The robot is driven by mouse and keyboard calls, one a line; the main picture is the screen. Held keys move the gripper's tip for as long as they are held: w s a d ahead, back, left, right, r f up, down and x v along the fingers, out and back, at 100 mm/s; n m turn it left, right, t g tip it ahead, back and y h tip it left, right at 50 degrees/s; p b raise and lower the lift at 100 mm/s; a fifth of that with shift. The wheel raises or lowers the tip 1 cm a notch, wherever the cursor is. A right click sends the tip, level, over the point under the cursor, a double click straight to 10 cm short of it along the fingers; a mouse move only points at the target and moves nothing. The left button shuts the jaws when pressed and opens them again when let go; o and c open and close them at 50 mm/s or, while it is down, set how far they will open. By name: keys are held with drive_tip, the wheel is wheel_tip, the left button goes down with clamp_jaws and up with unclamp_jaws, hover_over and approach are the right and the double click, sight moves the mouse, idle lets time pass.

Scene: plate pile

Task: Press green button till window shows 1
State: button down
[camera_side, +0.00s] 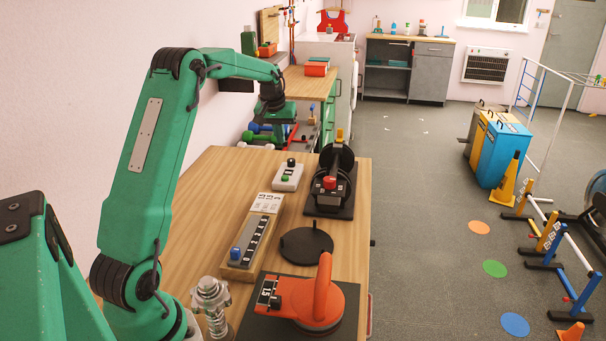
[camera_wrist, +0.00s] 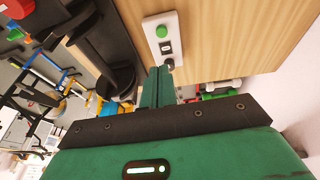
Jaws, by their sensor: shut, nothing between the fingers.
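A small white box (camera_side: 287,177) with a green button (camera_side: 285,178) and a black knob (camera_side: 291,162) sits near the far edge of the wooden table. In the wrist view the box (camera_wrist: 152,24) shows its green button (camera_wrist: 161,31), a small window (camera_wrist: 165,47) and the dark knob. The window's figure is too small to read. My gripper (camera_side: 287,130) is above and beyond the box in the side view. In the wrist view its fingers (camera_wrist: 159,70) are together and empty, their tips by the knob end of the box, apart from the green button.
A black device with a red knob (camera_side: 330,182) stands right of the box. Nearer lie a black disc (camera_side: 306,243), a numbered wooden block with a blue knob (camera_side: 236,253) and an orange handled device (camera_side: 323,300). Bare tabletop (camera_side: 215,190) lies left of the box.

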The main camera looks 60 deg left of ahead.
sight(285, 177)
drive_tip(key=x, duration=0.8)
drive_tip(key=s+x, duration=0.1)
drive_tip(key=x, duration=0.3)
drive_tip(key=shift+w+f, duration=0.1)
drive_tip(key=shift+f, duration=0.95)
